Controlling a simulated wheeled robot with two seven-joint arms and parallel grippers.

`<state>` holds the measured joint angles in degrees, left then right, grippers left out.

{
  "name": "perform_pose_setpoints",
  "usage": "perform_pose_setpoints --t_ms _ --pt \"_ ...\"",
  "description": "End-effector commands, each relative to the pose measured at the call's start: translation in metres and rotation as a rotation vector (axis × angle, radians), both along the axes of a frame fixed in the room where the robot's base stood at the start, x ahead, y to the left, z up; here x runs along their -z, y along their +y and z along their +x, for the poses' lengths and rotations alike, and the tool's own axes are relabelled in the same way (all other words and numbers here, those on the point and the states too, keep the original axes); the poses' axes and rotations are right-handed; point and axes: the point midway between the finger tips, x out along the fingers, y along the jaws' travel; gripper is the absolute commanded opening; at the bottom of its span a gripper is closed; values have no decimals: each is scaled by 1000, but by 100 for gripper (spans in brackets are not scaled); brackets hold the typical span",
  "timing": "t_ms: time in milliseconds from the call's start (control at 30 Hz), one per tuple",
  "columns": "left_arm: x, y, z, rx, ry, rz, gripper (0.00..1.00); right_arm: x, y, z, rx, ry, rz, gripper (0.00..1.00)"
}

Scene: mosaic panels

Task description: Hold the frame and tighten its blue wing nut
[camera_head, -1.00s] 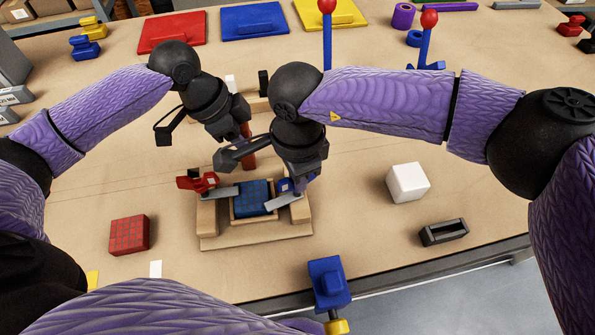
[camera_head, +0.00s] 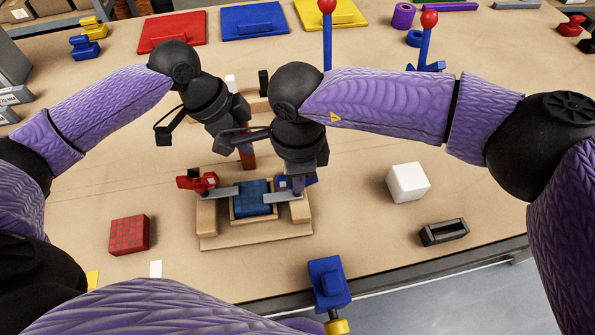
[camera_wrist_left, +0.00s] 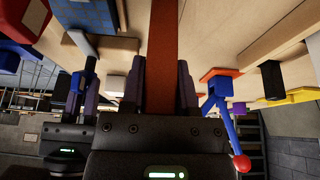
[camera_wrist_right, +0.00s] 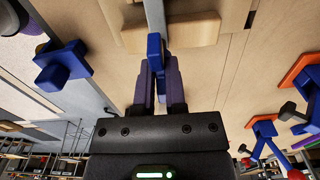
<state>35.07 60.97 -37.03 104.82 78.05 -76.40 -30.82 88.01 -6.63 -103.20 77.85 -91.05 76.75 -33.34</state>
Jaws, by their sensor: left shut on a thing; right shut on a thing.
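The wooden frame (camera_head: 215,243) lies on the bench and holds a blue mosaic block (camera_head: 252,199). A red wing nut (camera_head: 196,181) is on its left side, with a grey bar (camera_head: 222,192) reaching to the block. The blue wing nut (camera_head: 311,180) is on its right side, with another grey bar (camera_head: 287,199). My right gripper (camera_head: 298,182) is shut on the blue wing nut, seen between its fingers in the right wrist view (camera_wrist_right: 155,47). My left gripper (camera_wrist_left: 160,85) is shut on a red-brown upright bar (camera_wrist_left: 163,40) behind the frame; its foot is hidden.
A red mosaic block (camera_head: 129,235) lies left of the frame. A white cube (camera_head: 407,182) and a dark holder (camera_head: 443,232) are to the right. A blue clamp (camera_head: 328,282) sits at the front edge. Red-knobbed levers (camera_head: 327,35) stand behind my right arm.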

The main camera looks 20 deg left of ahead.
Motion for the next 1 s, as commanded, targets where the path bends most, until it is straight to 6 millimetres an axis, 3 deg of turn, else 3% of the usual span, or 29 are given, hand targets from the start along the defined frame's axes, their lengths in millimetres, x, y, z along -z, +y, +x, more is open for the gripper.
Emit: perform_pose_setpoints --t_ms 100,133,267,300,533,633,1000 --pt "0 -2 -1 3 2 -6 0 -1 1 0 0 -1 6 0" --pt "0 -2 -1 3 2 -6 0 -1 1 0 0 -1 6 21" --pt "0 -1 0 2 1 -4 0 -1 1 0 0 -1 4 48" --pt "0 -1 0 2 1 -4 0 -1 1 0 0 -1 4 50" --pt "0 -1 0 0 -1 -3 0 -1 1 0 0 -1 3 50" --pt "-1 -1 0 0 0 -2 0 -11 1 1 -1 -3 3 50" --pt "-1 -1 0 0 0 -2 0 -105 1 1 1 -3 4 50"
